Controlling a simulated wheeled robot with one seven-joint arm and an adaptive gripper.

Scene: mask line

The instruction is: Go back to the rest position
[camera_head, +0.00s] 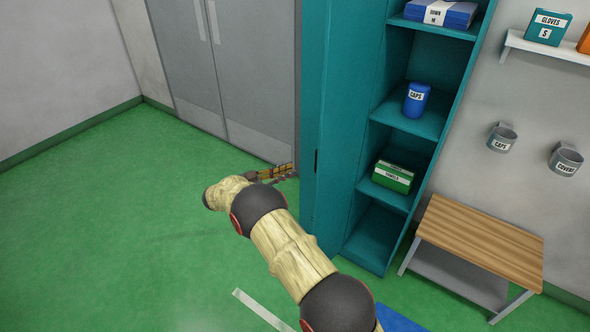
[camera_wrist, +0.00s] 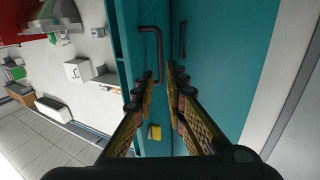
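My gripper (camera_head: 277,173) is at the end of my outstretched arm, left of the teal cabinet's edge in the head view. In the wrist view, my gripper's two fingers (camera_wrist: 159,74) stand apart with a narrow gap and nothing visible held between them. Beyond them are teal cabinet doors (camera_wrist: 215,70) with a dark handle (camera_wrist: 160,42) on the left and another dark handle (camera_wrist: 183,38) on the right. The left handle's lower end is close to the fingertips in the picture; I cannot tell whether they touch.
The teal cabinet (camera_head: 345,120) has open shelves with a blue CAPS canister (camera_head: 416,100) and a green box (camera_head: 392,177). Grey double doors (camera_head: 235,70) stand behind my arm. A wooden-topped bench (camera_head: 480,240) is at the right. Green floor (camera_head: 90,230) is clear at the left.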

